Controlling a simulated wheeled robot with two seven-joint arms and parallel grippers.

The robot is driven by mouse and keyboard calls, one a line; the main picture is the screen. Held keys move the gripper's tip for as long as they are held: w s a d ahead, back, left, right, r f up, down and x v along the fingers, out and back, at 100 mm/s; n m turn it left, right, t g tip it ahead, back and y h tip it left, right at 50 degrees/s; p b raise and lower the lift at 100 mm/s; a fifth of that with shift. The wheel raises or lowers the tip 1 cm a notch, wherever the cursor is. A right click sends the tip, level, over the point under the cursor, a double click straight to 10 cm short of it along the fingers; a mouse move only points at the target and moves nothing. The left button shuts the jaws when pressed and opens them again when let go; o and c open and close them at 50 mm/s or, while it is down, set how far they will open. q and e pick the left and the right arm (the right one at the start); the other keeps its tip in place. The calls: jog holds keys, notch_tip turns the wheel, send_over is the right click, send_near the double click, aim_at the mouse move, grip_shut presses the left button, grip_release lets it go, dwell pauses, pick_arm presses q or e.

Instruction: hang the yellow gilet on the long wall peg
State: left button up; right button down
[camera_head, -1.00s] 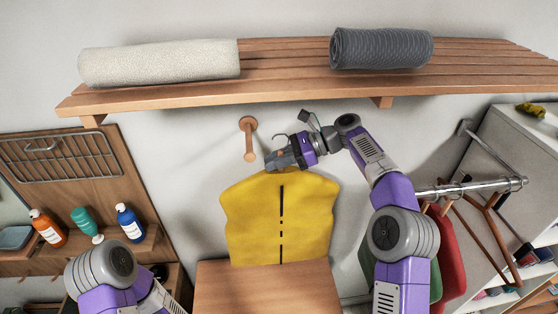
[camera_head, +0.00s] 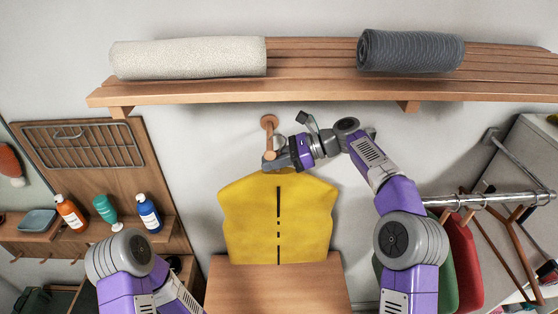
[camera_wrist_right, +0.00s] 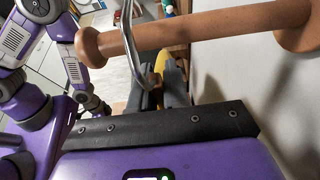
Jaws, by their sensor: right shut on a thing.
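The yellow gilet (camera_head: 256,222) hangs upright below my right gripper, its front facing me, above a wooden surface. My right gripper (camera_head: 274,161) is shut at the gilet's top, just below and beside the wooden wall peg (camera_head: 269,124). In the right wrist view the peg (camera_wrist_right: 205,28) crosses the top, its round knob at the left end. A thin grey metal loop (camera_wrist_right: 128,50) rises from the jaws (camera_wrist_right: 160,92) and overlaps the peg; I cannot tell whether it is around it. A sliver of the gilet (camera_wrist_right: 160,62) shows beyond the jaws. My left gripper is out of view.
A slatted shelf (camera_head: 300,97) with a cream roll (camera_head: 188,57) and a grey roll (camera_head: 410,50) runs above the peg. A wooden block (camera_head: 278,290) stands beneath the gilet. A metal rail (camera_head: 485,200) with hanging garments is at right; bottles (camera_head: 148,213) stand at left.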

jog(key=shift+a, duration=0.6)
jog(key=shift+a+f, duration=0.4)
jog(key=shift+f, duration=0.3)
jog(key=c, duration=1)
grip_release()
jog(key=shift+c, duration=0.2)
jog(key=shift+f, duration=0.1)
